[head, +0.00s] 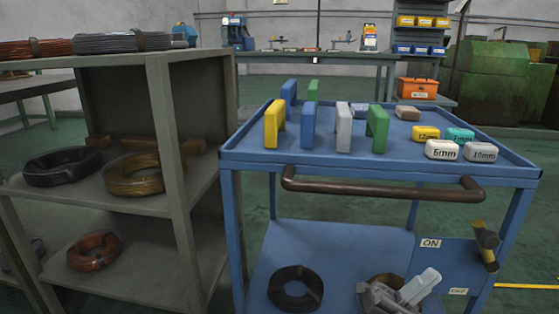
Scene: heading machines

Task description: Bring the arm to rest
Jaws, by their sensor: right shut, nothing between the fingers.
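My right gripper (418,284) shows at the bottom of the head view, light grey, in front of the lower part of the blue cart (330,240). It is shut with nothing between its fingers. It is left of the cart's ON/OFF panel (445,262) and below the brown handle bar (385,190). My left gripper is not in view.
Coloured blocks, including a yellow one (274,125) and a green one (377,130), stand on the cart top. Labelled pieces such as 5mm (442,150) lie at its right. A dark coil (295,288) lies low in the cart. A grey shelf (160,125) with wire coils stands left.

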